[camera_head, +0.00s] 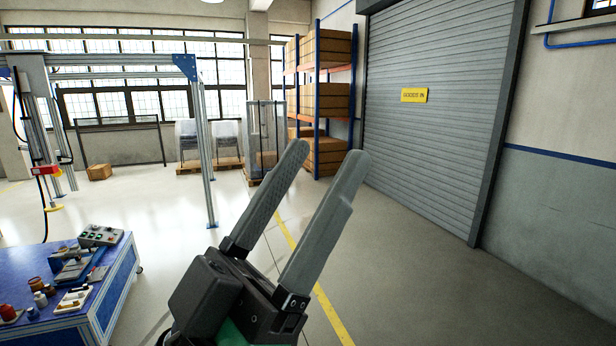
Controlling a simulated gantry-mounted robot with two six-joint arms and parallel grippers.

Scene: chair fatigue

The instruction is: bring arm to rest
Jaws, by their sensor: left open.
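My left gripper (328,157) fills the lower middle of the head view. Its two long grey fingers point up and to the right, with a clear gap between them and nothing held. It is in the air over the open floor, apart from everything else. My right gripper is not in the view.
A blue workbench (118,272) with small jars, tools and a control box (100,236) stands at lower left. A metal frame (203,150) rises behind it. A rack of boxes (325,100) and a grey roller shutter (440,130) stand beyond. The floor at right is clear.

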